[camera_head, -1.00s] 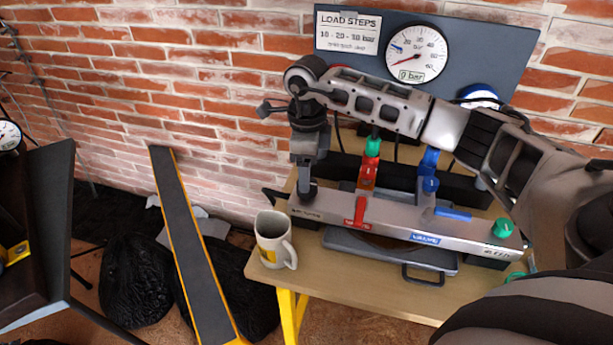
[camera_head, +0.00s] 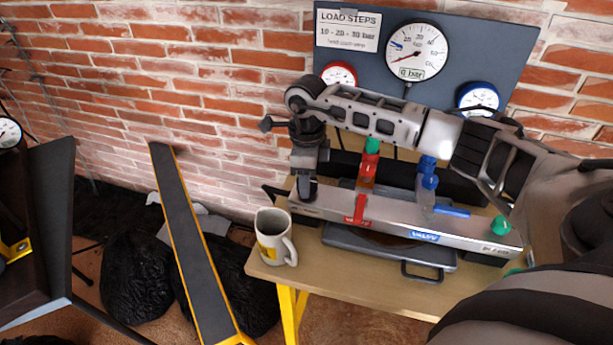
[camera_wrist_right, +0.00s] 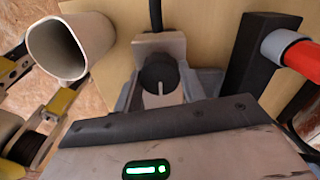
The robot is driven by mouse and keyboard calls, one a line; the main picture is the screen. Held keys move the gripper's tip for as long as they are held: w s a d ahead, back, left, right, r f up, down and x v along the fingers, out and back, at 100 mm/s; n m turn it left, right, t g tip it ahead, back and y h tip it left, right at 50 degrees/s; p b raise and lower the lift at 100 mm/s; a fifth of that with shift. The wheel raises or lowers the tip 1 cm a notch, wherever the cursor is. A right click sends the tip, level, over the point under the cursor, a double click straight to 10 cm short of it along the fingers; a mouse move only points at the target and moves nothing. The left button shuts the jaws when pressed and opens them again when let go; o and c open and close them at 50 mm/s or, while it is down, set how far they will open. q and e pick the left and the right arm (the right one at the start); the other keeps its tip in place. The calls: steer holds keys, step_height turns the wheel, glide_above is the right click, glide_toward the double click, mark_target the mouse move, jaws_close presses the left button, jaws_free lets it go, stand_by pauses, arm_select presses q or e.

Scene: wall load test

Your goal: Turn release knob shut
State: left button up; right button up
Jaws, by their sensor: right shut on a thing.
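The release knob (camera_wrist_right: 158,72) is black with a pale line on its face. In the right wrist view it sits between the fingers of my right gripper (camera_wrist_right: 160,85), which is shut on it. In the head view my right gripper (camera_head: 305,188) points down at the left end of the grey valve bar (camera_head: 395,222) and hides most of the knob. My left gripper does not show.
A mug (camera_head: 275,238) stands left of the bar, close to my right gripper. Red (camera_head: 360,208) and blue (camera_head: 450,211) levers and a green knob (camera_head: 501,226) are on the bar. A large gauge (camera_head: 416,52) hangs on the panel behind.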

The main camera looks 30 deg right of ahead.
steer(key=m, duration=0.4)
steer(key=shift+r+m, duration=0.1)
steer(key=shift+m, duration=0.3)
steer(key=m, duration=0.4)
steer(key=shift+m, duration=0.3)
steer(key=m, duration=0.4)
steer(key=shift+m, duration=0.3)
steer(key=shift+m+p, duration=0.3)
steer(key=shift+m, duration=1.6)
steer(key=shift+w+d, duration=0.1)
steer(key=o, duration=1)
